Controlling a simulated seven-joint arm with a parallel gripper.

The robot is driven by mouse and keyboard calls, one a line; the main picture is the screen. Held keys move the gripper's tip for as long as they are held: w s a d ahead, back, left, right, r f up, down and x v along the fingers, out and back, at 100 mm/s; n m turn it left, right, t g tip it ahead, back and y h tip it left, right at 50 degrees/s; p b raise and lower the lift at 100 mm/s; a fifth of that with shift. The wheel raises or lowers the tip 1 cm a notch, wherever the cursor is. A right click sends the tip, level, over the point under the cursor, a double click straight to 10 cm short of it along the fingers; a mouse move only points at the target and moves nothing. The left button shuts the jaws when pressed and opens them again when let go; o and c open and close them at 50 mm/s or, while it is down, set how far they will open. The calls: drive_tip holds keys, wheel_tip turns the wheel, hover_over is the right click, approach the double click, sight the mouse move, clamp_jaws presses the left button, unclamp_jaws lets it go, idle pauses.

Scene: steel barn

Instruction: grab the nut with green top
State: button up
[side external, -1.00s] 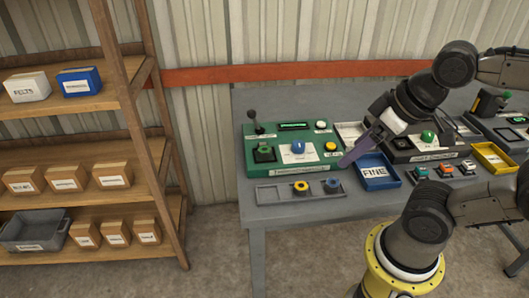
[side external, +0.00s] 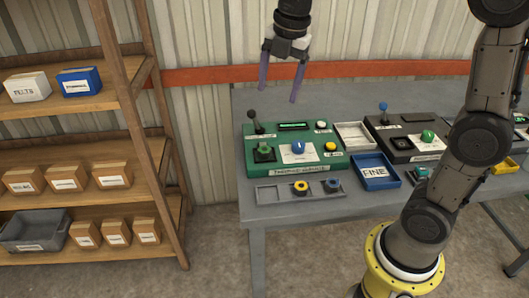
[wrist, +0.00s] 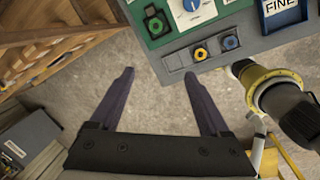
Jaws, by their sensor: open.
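A green-topped ring-shaped piece, which looks like the nut (side external: 264,151), sits on a black square at the left of the green panel. It also shows in the wrist view (wrist: 155,24), beyond my fingers. My gripper (side external: 279,92) hangs fingers-down, open and empty, appearing high above the green panel in the side view. In the wrist view my gripper (wrist: 159,76) has floor between its spread purple fingers. A yellow-topped ring (side external: 301,187) and a blue-topped ring (side external: 333,185) sit in a grey tray (side external: 270,194) in front of the panel.
The green panel (side external: 250,167) carries a black lever (side external: 252,120) and a blue knob (side external: 298,146). A blue FINE tray (side external: 375,171) and a black panel with a green knob (side external: 427,136) stand right. A wooden shelf (side external: 140,120) is left.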

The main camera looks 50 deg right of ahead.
drive_tip(key=w+d+f+g, duration=0.1)
drive_tip(key=w+d+f, duration=0.1)
drive_tip(key=w+f, duration=0.4)
drive_tip(key=g, duration=0.1)
hover_over(263, 151)
drive_tip(key=f, duration=0.9)
drive_tip(key=shift+s+a+f, duration=0.1)
drive_tip(key=shift+a+f, duration=0.15)
drive_tip(key=shift+f, duration=0.15)
drive_tip(key=shift+d+f, duration=0.2)
drive_tip(key=shift+f, duration=1.3)
drive_tip(key=shift+d+f, duration=0.15)
drive_tip(key=shift+f, duration=1.3)
clamp_jaws()
